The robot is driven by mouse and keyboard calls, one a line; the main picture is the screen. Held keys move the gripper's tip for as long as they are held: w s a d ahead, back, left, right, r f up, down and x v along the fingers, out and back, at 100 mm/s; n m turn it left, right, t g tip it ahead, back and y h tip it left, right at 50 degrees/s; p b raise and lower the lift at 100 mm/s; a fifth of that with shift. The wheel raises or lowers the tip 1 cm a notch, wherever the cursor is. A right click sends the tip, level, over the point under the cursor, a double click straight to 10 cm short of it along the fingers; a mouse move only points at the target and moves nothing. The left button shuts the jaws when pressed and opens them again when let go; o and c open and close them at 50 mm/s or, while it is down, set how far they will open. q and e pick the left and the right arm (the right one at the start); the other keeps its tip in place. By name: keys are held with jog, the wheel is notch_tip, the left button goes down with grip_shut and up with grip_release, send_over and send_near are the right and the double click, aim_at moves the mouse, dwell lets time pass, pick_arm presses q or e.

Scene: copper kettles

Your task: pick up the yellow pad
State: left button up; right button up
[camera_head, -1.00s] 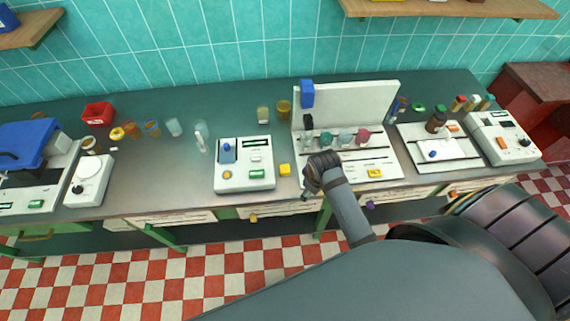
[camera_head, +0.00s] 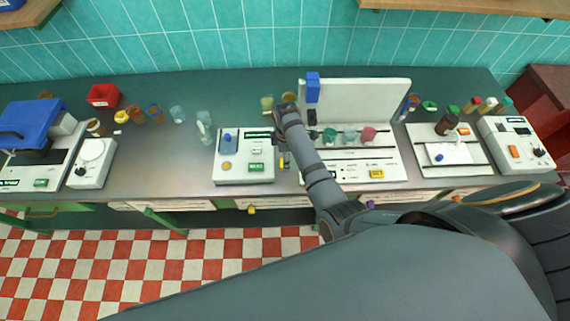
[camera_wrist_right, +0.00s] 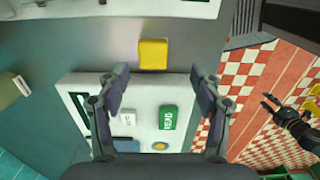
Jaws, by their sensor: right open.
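The yellow pad (camera_wrist_right: 153,53) lies flat on the dark counter in the right wrist view, between a white device and a white panel. In the head view my right arm and gripper mostly cover its place. My right gripper (camera_wrist_right: 158,82) is open and empty. Its fingers hang over the edge of the white device, with the pad just beyond the tips and apart from them. In the head view my right gripper (camera_head: 284,161) points down beside the device's right edge. My left gripper (camera_wrist_right: 272,104) shows small at the right of the wrist view, over the floor; its opening is unclear.
The white device (camera_head: 230,175) with a green READ button (camera_wrist_right: 168,117) stands left of the pad. The white panel with flasks (camera_head: 350,175) stands right of it. Glass cups (camera_head: 204,122) stand behind to the left. The counter's front edge is close.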

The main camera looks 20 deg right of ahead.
jog(key=shift+w+f, duration=0.1)
jog(key=shift+f, duration=0.35)
jog(key=shift+w+d+f, duration=0.2)
jog(key=shift+f, duration=0.2)
jog(key=shift+w+a+f, duration=0.1)
jog(key=shift+f, duration=0.5)
jog(key=shift+w+a+f, duration=0.1)
jog(key=shift+f, duration=0.5)
notch_tip(320, 180, down, 2)
jog(key=shift+b, duration=1)
jog(key=shift+f+b, duration=0.2)
jog(key=shift+b, duration=0.1)
pick_arm(q)
jog(key=shift+w+d+f, duration=0.1)
jog(key=shift+d+f, duration=0.1)
jog(key=shift+f, duration=0.4)
jog(key=shift+w+d+f, duration=0.1)
jog(key=shift+d+f, duration=0.05)
jog(key=shift+f, duration=0.45)
pick_arm(e)
jog(key=shift+r, duration=0.1)
jog(key=c, duration=0.9)
